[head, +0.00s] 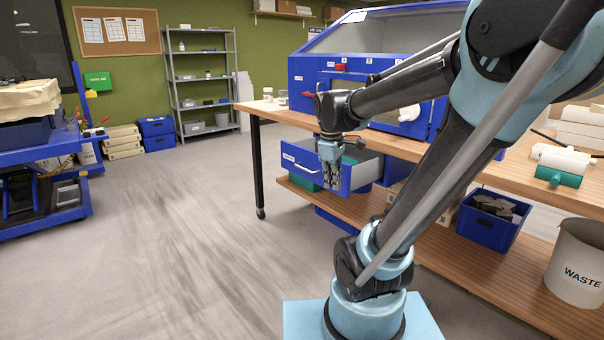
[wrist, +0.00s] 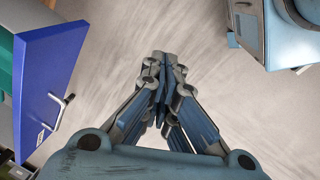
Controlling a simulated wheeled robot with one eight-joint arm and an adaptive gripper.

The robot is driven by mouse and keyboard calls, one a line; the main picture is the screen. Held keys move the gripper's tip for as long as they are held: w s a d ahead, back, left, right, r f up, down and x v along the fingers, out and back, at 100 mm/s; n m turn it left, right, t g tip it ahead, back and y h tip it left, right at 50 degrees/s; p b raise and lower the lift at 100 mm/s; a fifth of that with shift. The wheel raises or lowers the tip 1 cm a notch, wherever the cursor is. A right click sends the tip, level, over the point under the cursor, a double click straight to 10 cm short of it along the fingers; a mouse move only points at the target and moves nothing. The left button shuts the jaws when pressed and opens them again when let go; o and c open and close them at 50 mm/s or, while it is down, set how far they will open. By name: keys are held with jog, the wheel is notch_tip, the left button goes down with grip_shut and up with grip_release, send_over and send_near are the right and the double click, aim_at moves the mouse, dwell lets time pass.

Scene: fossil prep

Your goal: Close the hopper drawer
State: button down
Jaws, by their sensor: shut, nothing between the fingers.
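The hopper drawer (head: 303,168) hangs under the workbench, below the blue cabinet. It stands pulled out, with its grey inside showing. Its blue front has a pale bar handle and a small white label. In the wrist view the drawer front (wrist: 55,75) is at the left, with its handle sticking out. My gripper (head: 330,185) points down in front of the drawer in the head view and hides part of its front. In the wrist view my gripper (wrist: 163,62) is shut and empty, to the right of the drawer front and apart from it.
The wooden workbench (head: 270,110) carries the blue cabinet (head: 310,75). Its lower shelf (head: 440,245) holds a blue bin (head: 490,225). A waste bin (head: 578,270) stands at the right. A blue cart (head: 40,150) is at the left. The floor between is clear.

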jog(key=w+a+r+n+h, duration=0.1)
jog(key=w+a+n, duration=0.6)
jog(key=w, duration=0.3)
jog(key=w+a+r+n, duration=0.2)
jog(key=w+a+n, duration=0.45)
jog(key=w, duration=0.35)
jog(key=w+d+f, duration=0.3)
jog(key=d+f, duration=0.2)
jog(key=f, duration=0.4)
jog(key=shift+d, duration=0.35)
jog(key=shift+w, duration=0.1)
jog(key=w+d, duration=0.4)
jog(key=d, duration=0.2)
jog(key=w+d, duration=0.4)
jog(key=d, duration=0.1)
jog(key=w+d, duration=0.4)
jog(key=d, duration=0.2)
jog(key=shift+w+d, duration=0.3)
jog(key=shift+w, duration=0.05)
jog(key=shift+r, duration=0.1)
